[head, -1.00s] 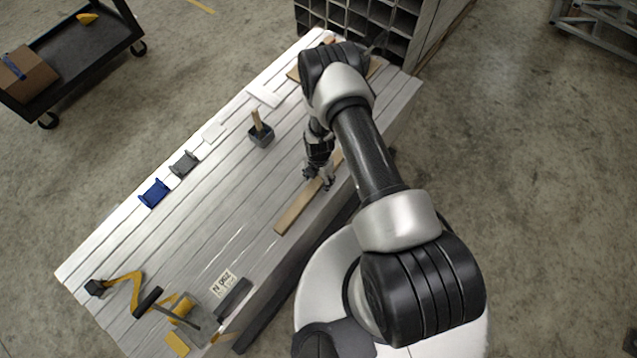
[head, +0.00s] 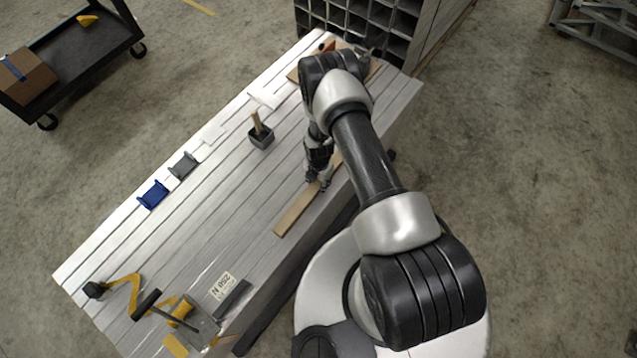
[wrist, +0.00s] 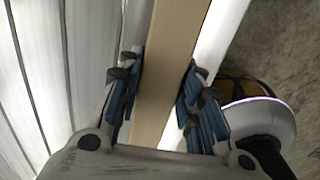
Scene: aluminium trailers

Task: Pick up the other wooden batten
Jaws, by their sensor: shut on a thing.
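A long light-brown wooden batten (head: 297,209) lies along the near right edge of the white slatted bench (head: 215,190). My gripper (head: 319,184) is down at the batten, and its fingers are shut on the batten's sides. In the wrist view the batten (wrist: 170,65) runs lengthwise between the two blue-padded fingers of my gripper (wrist: 160,95). Part of the batten is hidden behind my gripper and arm in the head view. I cannot tell any gap between the batten and the bench top.
A dark square cup (head: 261,138) with a wooden piece standing in it is behind my gripper. Blue (head: 153,194) and grey (head: 183,165) holders lie along the far edge. Pigeonhole shelving (head: 385,20) stands beyond the bench.

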